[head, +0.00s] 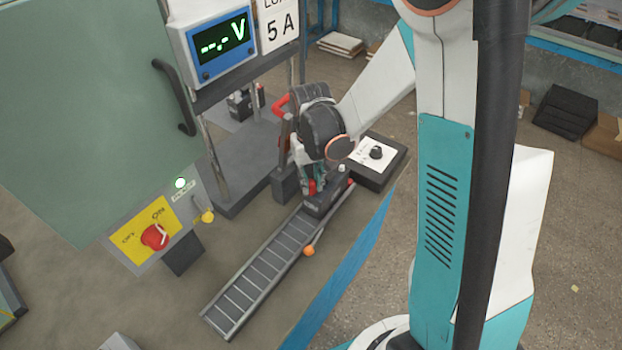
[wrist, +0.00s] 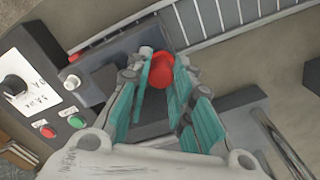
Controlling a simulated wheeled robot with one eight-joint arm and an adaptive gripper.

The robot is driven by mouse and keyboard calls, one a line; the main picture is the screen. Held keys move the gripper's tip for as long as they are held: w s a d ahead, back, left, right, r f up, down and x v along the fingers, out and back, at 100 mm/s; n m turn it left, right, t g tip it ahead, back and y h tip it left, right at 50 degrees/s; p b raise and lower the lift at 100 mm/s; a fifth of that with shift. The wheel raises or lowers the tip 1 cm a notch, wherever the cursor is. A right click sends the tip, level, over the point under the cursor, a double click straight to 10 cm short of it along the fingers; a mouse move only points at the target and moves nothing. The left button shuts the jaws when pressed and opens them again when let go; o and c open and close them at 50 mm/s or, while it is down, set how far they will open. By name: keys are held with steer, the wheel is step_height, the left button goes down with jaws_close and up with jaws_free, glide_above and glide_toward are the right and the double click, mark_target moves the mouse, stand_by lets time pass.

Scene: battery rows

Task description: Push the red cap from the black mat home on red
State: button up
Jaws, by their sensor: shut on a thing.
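My gripper (head: 312,188) is shut on the red cap (wrist: 161,72), which sits between the teal fingers (wrist: 160,75) in the wrist view. In the head view only a small red part of the cap (head: 312,186) shows between the fingers. The cap is at the dark battery (head: 325,202) at the far end of the roller track. The battery's dark top (wrist: 112,72) also shows in the wrist view, with a pale grey post (wrist: 72,82) to the left. The fingers hide what is under the cap, so I cannot tell if it is seated. I cannot make out the black mat.
The roller track (head: 265,270) runs toward the lower left, with an orange knob (head: 309,251) at its side. A dark control box (head: 380,160) stands right of the battery. A panel with a red switch (head: 155,237) and a meter reading "--.- V" (head: 220,42) are at left.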

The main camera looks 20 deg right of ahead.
steer(key=o, duration=0.8)
steer(key=o, duration=0.5)
steer(key=shift+r+p, duration=2.4)
steer(key=shift+r, duration=1.1)
